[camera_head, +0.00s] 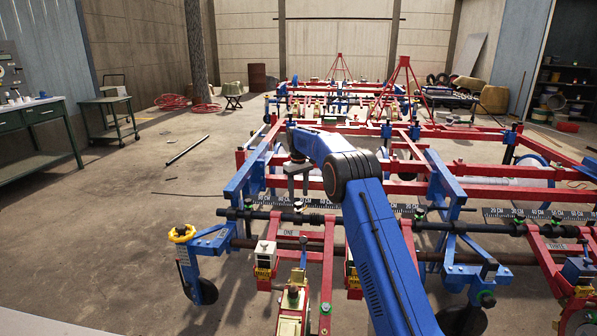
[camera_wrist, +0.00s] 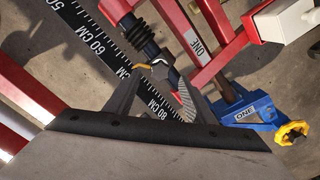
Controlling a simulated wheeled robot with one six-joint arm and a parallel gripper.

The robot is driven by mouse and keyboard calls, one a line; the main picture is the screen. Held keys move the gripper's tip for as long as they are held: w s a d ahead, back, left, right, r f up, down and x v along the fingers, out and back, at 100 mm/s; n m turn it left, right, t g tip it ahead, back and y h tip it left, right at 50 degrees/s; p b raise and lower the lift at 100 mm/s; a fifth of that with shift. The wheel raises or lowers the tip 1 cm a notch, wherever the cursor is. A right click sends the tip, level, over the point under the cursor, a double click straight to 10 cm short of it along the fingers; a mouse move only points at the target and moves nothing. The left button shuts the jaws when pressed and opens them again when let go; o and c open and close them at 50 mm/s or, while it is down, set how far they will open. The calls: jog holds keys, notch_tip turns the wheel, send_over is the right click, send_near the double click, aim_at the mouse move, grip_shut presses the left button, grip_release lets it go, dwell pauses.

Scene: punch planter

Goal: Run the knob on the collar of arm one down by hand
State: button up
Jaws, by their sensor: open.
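My gripper (camera_head: 298,192) is open and points down over the black bar at the front left of the planter. In the wrist view its two grey fingers (camera_wrist: 157,78) come down either side of a small grey knob (camera_wrist: 160,70) on the collar. I cannot tell whether they touch it. A bit of yellow shows at the knob's left. In the head view the knob (camera_head: 298,206) is a small pale shape just under the fingers. Red arm one (camera_wrist: 190,35), labelled ONE, runs out beside the collar; its plate (camera_head: 288,233) also shows in the head view.
A centimetre scale (camera_wrist: 95,40) runs along the bar under the fingers. A blue bracket (camera_wrist: 250,108) with a yellow handwheel (camera_wrist: 292,132) stands to the right in the wrist view. Red and blue planter frames crowd the right; open concrete floor (camera_head: 110,220) lies left.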

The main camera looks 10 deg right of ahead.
aim_at(299, 203)
notch_tip(299, 203, up, 13)
dwell(0.4)
